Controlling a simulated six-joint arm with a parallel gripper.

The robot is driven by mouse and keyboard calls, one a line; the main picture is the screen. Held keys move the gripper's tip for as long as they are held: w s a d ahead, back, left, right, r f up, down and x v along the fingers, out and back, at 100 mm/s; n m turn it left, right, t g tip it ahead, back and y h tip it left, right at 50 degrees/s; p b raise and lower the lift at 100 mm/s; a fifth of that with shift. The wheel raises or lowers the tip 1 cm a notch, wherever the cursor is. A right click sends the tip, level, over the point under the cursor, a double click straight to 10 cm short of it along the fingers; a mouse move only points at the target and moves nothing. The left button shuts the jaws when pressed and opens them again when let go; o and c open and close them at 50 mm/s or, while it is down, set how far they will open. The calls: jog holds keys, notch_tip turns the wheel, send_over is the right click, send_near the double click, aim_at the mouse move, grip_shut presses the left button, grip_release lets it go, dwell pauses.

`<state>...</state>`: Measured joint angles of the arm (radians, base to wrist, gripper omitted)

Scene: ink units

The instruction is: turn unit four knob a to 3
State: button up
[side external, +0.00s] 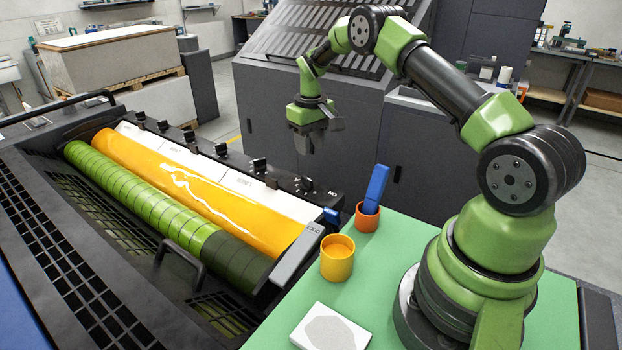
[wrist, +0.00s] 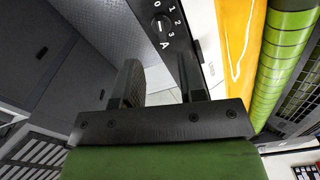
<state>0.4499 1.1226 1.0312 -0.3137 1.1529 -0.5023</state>
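My gripper (side external: 317,132) hangs in the air above and behind the ink units in the side external view, apart from the knobs. In the wrist view, my gripper (wrist: 160,66) has its two dark fingers spread with nothing between them. A dark round knob (wrist: 161,24) shows beyond the fingertips, with 0, 1, 2, 3 printed beside it and the letter A below. In the side external view, several black knobs (side external: 258,165) stand along a dark rail (side external: 280,178). Their unit labels are too small to read surely.
An orange roller (side external: 190,185) and a green roller (side external: 150,205) lie in front of the rail. On the green table (side external: 395,235) stand a yellow cup (side external: 337,265), an orange cup (side external: 366,221) holding a blue tool (side external: 376,185), and a white pad (side external: 330,330). A grey cabinet (side external: 290,105) is behind.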

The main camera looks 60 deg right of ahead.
aim_at(311, 180)
notch_tip(311, 180, down, 10)
jog(key=shift+f, duration=0.15)
dwell(0.3)
grip_shut()
